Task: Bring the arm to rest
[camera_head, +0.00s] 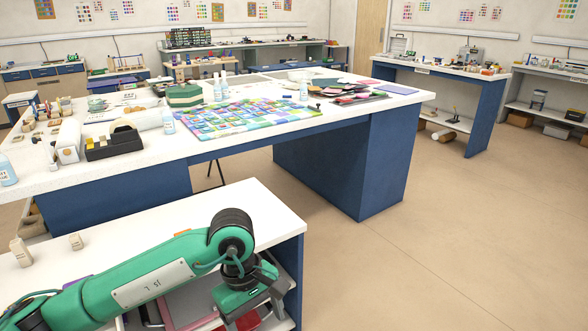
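My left arm (140,278), green with black joints, comes in from the lower left over a white-topped bench (262,208). Its gripper (256,308) hangs down at the open front of that bench, near the bottom of the view. The fingers are dark and partly hidden by the green hand, so I cannot tell whether they are open or shut, or whether they hold anything. My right gripper is not in view.
Flat sheets, one red (245,322), lie on the shelf behind the gripper. A large blue-and-white table (300,138) with colored glass (232,118) stands beyond. Floor at right is clear.

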